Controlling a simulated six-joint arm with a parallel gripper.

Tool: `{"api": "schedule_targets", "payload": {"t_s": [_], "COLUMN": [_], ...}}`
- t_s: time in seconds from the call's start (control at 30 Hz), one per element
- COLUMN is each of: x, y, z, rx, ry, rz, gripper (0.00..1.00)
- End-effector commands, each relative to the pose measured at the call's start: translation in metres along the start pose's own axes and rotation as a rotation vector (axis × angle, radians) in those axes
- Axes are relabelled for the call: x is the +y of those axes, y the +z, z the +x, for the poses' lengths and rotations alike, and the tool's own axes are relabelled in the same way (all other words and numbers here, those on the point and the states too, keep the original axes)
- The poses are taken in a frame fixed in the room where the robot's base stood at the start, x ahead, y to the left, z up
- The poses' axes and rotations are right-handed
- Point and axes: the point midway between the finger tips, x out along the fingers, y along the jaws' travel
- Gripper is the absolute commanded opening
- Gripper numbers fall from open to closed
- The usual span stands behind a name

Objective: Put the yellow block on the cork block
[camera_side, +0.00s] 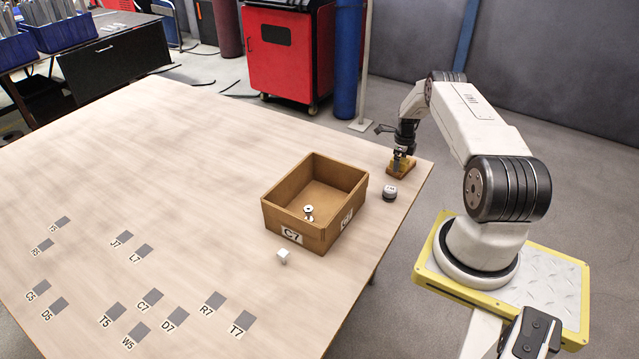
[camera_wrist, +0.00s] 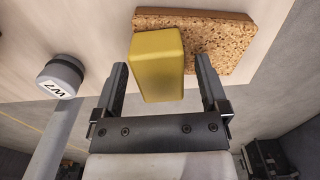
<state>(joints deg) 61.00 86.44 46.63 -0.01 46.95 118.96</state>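The yellow block (camera_wrist: 158,65) stands between the two fingers of my gripper (camera_wrist: 162,66) in the wrist view. The fingers are apart, with a gap on each side of the block. The cork block (camera_wrist: 225,42) is a flat speckled brown slab behind the yellow block. The yellow block overlaps its face and appears to rest on it, but the contact is hidden. In the side view, my gripper (camera_side: 399,160) is down at the cork block (camera_side: 401,173), near the table's right corner. The yellow block is largely hidden there.
A brown open box (camera_side: 288,228) labelled C7 stands left of the cork block, with a small metal part (camera_side: 308,213) inside. A round grey-capped object (camera_side: 389,193) is close to the cork block. A white cube (camera_side: 283,256) lies before the box.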

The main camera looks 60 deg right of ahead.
Motion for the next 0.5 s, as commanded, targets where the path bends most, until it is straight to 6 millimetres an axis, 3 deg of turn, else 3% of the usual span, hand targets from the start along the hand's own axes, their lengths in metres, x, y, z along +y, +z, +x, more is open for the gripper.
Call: {"api": "schedule_targets", "payload": {"t_s": [0.27, 0.5], "x": [0.0, -0.001], "y": [0.0, 0.001], "z": [-0.003, -0.017], "rx": [0.0, -0.001], "ry": [-0.001, -0.002], "rz": [0.0, 0.0], "gripper": [0.94, 0.94]}}
